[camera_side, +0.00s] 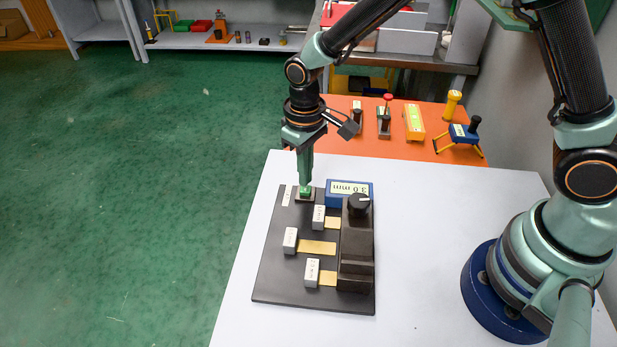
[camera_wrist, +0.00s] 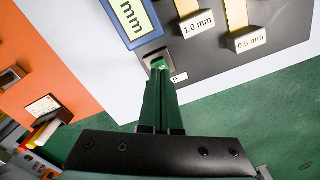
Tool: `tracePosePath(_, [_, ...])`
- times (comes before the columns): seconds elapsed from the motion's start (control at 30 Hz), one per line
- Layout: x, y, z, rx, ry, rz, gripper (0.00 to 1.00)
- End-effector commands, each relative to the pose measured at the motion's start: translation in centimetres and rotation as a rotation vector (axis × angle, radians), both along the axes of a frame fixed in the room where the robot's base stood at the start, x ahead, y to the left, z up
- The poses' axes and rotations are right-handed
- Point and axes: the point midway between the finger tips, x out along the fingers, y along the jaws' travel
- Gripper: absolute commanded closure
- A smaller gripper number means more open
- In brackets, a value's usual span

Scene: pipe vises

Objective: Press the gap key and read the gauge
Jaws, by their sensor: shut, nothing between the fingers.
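My gripper (camera_side: 305,185) is shut and empty, pointing straight down at a small green key (camera_side: 305,194) at the far left corner of the dark base plate (camera_side: 270,275). Its fingertips look to be on or just above the key; contact cannot be told. In the wrist view the green key (camera_wrist: 159,65) shows just past the fingertips. The blue gauge (camera_side: 349,189) stands right of the key. Its display is upside down in the side view and seems to show 3.6 mm. In the wrist view the gauge (camera_wrist: 131,18) shows only "mm"; the digits are cut off.
A dark vise block (camera_side: 356,250) with a black knob (camera_side: 358,206) stands on the plate. Brass strips end in white label blocks, including 1.0 mm (camera_wrist: 196,24) and 0.5 mm (camera_wrist: 251,42). An orange table (camera_side: 400,145) with tools lies behind. The white table right of the plate is clear.

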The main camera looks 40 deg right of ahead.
Motion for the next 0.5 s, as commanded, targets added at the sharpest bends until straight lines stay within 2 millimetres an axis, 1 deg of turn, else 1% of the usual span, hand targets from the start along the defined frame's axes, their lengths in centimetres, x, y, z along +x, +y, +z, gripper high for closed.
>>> tracePosePath(0.23, [0.00,0.00,-0.04,0.000,0.000,0.000,1.00])
tracePosePath(0.5, [-0.02,-0.01,-0.74,-0.001,0.002,0.000,1.00])
